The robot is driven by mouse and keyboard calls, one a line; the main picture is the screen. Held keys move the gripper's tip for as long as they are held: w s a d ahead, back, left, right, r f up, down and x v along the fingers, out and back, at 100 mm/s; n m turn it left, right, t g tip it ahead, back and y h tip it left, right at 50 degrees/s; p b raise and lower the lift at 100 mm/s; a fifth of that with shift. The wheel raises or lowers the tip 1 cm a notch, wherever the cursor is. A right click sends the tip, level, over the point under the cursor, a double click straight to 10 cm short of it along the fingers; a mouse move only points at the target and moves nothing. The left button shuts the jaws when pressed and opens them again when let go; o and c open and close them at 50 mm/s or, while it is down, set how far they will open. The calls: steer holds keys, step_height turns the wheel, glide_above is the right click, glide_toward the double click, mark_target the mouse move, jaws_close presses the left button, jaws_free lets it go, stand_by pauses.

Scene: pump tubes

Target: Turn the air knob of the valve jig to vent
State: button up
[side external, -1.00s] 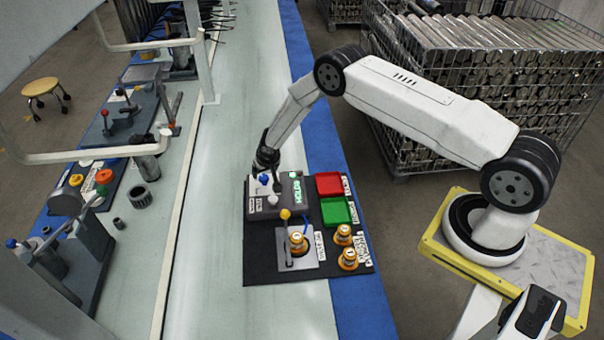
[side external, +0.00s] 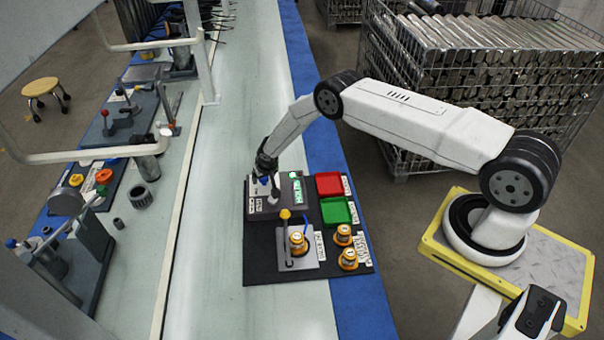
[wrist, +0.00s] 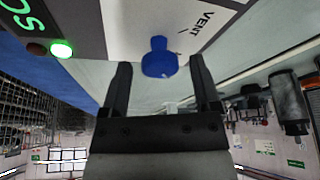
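The valve jig (side external: 258,206) is a grey box on a black mat, with a lit green display (side external: 296,191) on its right part. Its blue air knob (wrist: 158,62) shows large in the wrist view, beside a white plate printed VENT (wrist: 205,20). My gripper (wrist: 159,74) is open, with one finger on each side of the knob. Gaps show between the knob and both fingers. In the side view my gripper (side external: 264,168) is low over the jig's far left part and partly hides the knob. The knob's exact setting is hard to tell.
A red tray (side external: 329,184) and a green tray (side external: 335,211) sit right of the jig. A lever with a yellow ball (side external: 285,214) stands in front of it, near several orange-and-white round parts (side external: 348,259).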

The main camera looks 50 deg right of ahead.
jaws_close()
steer(key=shift+d+n+t+y, duration=0.15)
steer(key=shift+n+y, duration=0.3)
steer(key=shift+n, duration=0.7)
steer(key=shift+a+n+t+y, duration=0.15)
steer(key=shift+n+y, duration=0.3)
steer(key=shift+n, duration=0.7)
steer(key=shift+d+n+y, duration=0.15)
steer(key=shift+n+y, duration=0.35)
steer(key=shift+n, duration=0.6)
steer(key=shift+n+y, duration=0.4)
steer(key=shift+n, duration=0.8)
steer(key=n+g+y, duration=0.1)
steer(key=n, duration=0.3)
steer(key=shift+d, duration=0.15)
steer(key=shift+w+n+g+y, duration=0.1)
steer(key=shift+n+g+y, duration=0.3)
steer(key=shift+n, duration=0.6)
steer(key=shift+n+g+y, duration=0.3)
steer(key=shift+n+g, duration=0.1)
steer(key=shift+n, duration=1.1)
